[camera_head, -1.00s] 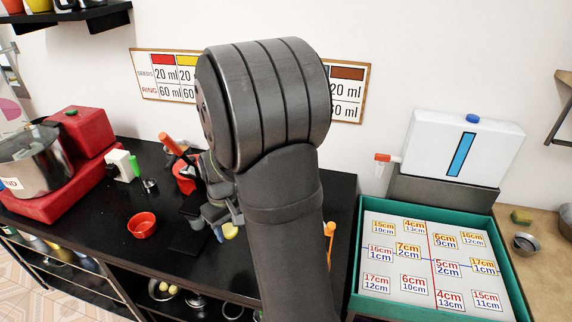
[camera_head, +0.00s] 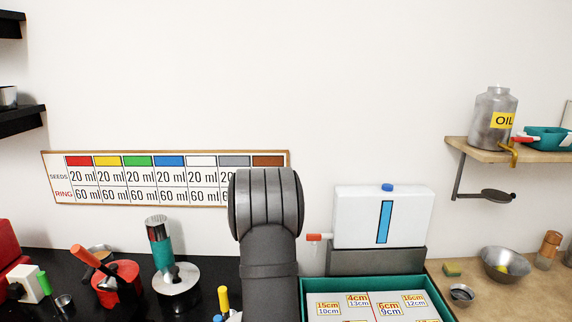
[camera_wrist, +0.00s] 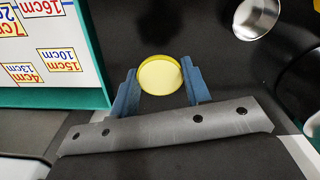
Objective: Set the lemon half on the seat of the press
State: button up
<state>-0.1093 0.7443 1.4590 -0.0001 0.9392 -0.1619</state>
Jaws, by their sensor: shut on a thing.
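The lemon half (camera_wrist: 160,76) shows in the wrist view as a pale yellow disc with a brighter yellow rim. My gripper (camera_wrist: 160,68) has its two blue fingers shut on it, one at each side, above a dark surface. In the head view my arm hides the gripper. A red device with a raised orange-red lever (camera_head: 118,287), which looks like the press, stands on the black counter at lower left. Its seat cannot be made out. I cannot tell the press in the wrist view.
A teal and grey cylinder on a round metal base (camera_head: 176,277) stands right of the red device. A teal-edged tray of number cards (camera_head: 448,308) lies right of my arm. In the wrist view, a round metal rim (camera_wrist: 256,18) shows at upper right.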

jog(key=s+d+m, duration=0.1)
jog(key=d, duration=0.1)
jog(key=d+f+m, duration=0.1)
jog(key=d, duration=0.1)
jog(key=s+d+m, duration=0.1)
jog(key=d, duration=0.1)
jog(key=shift+s+d+f, duration=0.15)
jog(key=shift+s+f, duration=0.15)
jog(key=shift+f, duration=0.1)
jog(key=w+a+r+n, duration=0.15)
jog(key=a+n, duration=0.25)
jog(key=a, duration=0.4)
jog(key=a+r+n, duration=0.3)
jog(key=a, duration=0.5)
jog(key=s+a+r+n, duration=0.2)
jog(key=s+a+n, duration=0.4)
jog(key=s+a, duration=0.75)
jog(key=f, duration=0.3)
jog(key=w+a+f, duration=0.1)
jog(key=f, duration=0.2)
jog(key=a+f, duration=0.1)
jog(key=f, duration=0.2)
jog(key=shift+w+f, duration=0.15)
jog(key=shift+w, duration=0.2)
jog(key=shift+f, duration=0.15)
jog(key=o, duration=1)
jog(key=shift+c, duration=0.2)
